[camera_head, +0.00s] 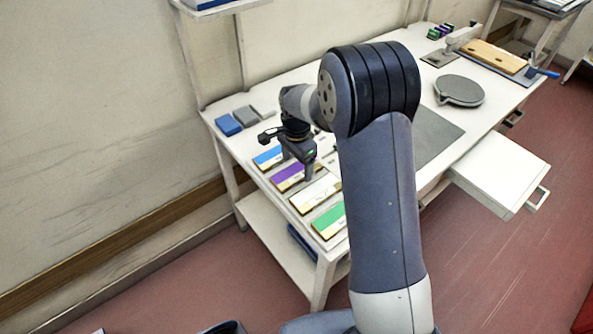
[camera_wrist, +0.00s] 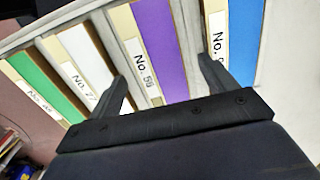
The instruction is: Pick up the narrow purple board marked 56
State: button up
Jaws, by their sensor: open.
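The narrow purple board (camera_head: 288,174) lies on the white table between a blue board and a white board. In the wrist view the purple board (camera_wrist: 166,45) runs between my two fingers, with a pale label strip along its left side. The label reads "No." and a number starting with 5; its second digit is unclear. My gripper (camera_head: 308,177) points down over the board row, beside the purple board in the head view. In the wrist view my gripper (camera_wrist: 160,55) is open, one finger on each side of the purple board. I cannot tell how far above it the fingertips are.
A blue board (camera_head: 267,157), a white board (camera_head: 314,194) and a green board (camera_head: 330,219) lie close by in the same row. Blue and grey blocks (camera_head: 228,125) sit at the table's far left corner. A round grey plate (camera_head: 460,90) stands farther right.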

notch_tip(320, 180, down, 2)
jog(key=c, duration=1.1)
